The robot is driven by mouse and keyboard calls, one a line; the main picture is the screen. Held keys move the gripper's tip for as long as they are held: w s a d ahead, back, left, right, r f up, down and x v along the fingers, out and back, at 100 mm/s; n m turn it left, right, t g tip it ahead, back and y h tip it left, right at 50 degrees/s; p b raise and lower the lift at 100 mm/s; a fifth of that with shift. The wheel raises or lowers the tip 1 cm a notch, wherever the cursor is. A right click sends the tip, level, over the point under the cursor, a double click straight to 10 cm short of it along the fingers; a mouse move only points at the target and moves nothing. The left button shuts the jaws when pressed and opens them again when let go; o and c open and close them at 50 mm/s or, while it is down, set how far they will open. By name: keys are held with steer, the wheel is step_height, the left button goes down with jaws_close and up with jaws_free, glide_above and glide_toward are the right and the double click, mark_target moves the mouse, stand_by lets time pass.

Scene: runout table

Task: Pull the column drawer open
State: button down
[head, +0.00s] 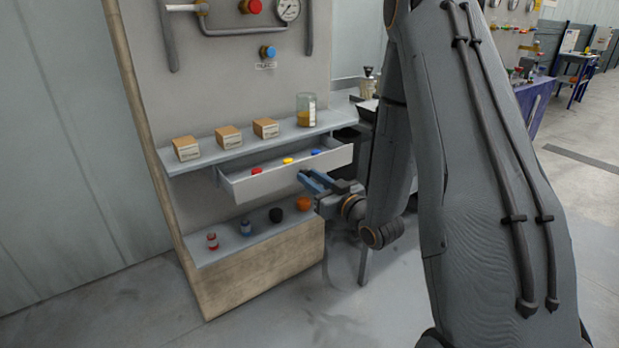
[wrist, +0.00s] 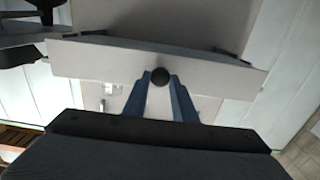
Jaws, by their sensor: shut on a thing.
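The column drawer (head: 238,188) is a light grey tray under the upper shelf of the column in the head view. It stands part way out, and a red, a yellow and a blue piece show inside it. Its front panel (wrist: 90,62) spans the wrist view. A dark round knob (wrist: 160,76) sits at the middle of that panel. My gripper (head: 304,178) is at the drawer front in the head view. In the wrist view its blue fingers (wrist: 160,95) are shut on the knob from both sides.
The upper shelf (head: 222,143) holds several small boxes and a jar (head: 306,109). The lower shelf (head: 225,250) holds two small bottles, a black ball and an orange ball (head: 304,203). A dark bin (head: 346,143) stands right of the column. Floor in front is clear.

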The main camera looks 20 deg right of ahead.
steer(key=c, duration=1.5)
jaws_free()
steer(key=shift+b+v, duration=0.4)
steer(key=shift+v, duration=3.45)
steer(key=s+a+r+m+g+h+p, duration=0.1)
steer(key=s+a+g+h, duration=0.1)
steer(key=s+g, duration=0.3)
steer(key=s+a+r+m+g+h+p, duration=0.1)
steer(key=s+a+g+p, duration=0.1)
steer(key=s+g, duration=0.4)
steer(key=s+a+r+m+g+h+p, duration=0.1)
steer(key=s+g, duration=0.5)
steer(key=s, duration=0.6)
steer(key=shift+s+a+r+m+h+p, duration=0.1)
steer(key=shift+s+a+m+h+p, duration=0.1)
steer(key=shift+a+h+p, duration=0.2)
steer(key=shift+s+a+r+m+h+p, duration=0.1)
steer(key=shift+s+a+h+p, duration=0.15)
steer(key=shift+a+h, duration=0.15)
